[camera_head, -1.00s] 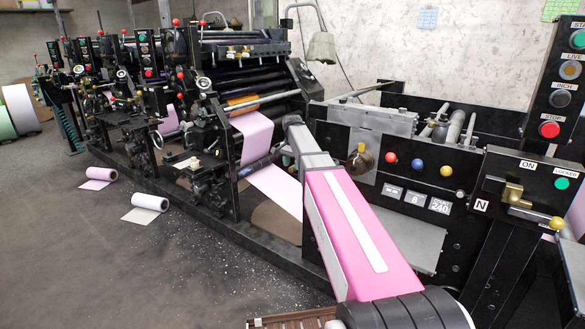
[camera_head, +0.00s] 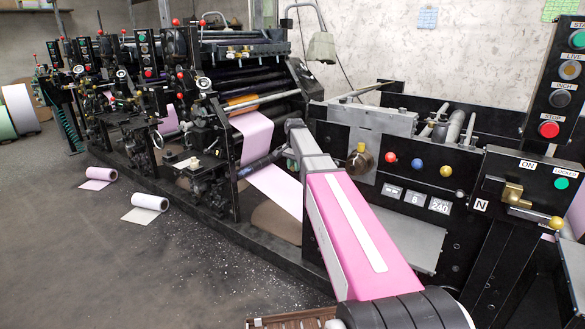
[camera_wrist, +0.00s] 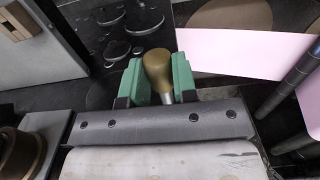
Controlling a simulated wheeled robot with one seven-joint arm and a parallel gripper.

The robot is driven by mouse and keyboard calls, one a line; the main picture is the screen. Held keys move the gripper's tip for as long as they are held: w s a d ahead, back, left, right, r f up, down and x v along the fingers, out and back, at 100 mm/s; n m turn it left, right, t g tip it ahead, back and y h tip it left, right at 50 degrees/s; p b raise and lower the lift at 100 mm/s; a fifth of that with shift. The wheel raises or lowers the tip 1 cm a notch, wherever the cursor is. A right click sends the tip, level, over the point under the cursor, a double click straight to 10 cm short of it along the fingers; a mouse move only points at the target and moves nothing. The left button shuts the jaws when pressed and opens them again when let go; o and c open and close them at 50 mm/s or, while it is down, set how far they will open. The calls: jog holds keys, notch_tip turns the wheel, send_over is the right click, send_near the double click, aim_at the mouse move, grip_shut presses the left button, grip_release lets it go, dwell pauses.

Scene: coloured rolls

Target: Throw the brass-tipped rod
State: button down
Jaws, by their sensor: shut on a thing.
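The brass-tipped rod (camera_wrist: 158,68) shows in the wrist view as a rounded brass knob on a short pale steel shaft. My gripper (camera_wrist: 160,82) has its two green fingers on either side of the rod, closed on it just below the knob's top. The lower end of the shaft is hidden behind the dark edge of my wrist. In the head view my pink and grey arm reaches to the machine, and the gripper and the rod are hidden behind it.
A pink paper web (camera_head: 272,188) runs close to my arm, and it also crosses the wrist view (camera_wrist: 245,52). A control panel with a brass lever (camera_head: 513,192) stands at right. Two paper rolls (camera_head: 150,203) (camera_head: 102,174) lie on the open floor at left.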

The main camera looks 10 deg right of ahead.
jog(key=w+d, duration=0.2)
jog(key=w, duration=0.1)
jog(key=shift+d, duration=0.4)
jog(key=c, duration=0.9)
grip_release()
notch_tip(320, 180, up, 11)
jog(key=shift+f, duration=0.1)
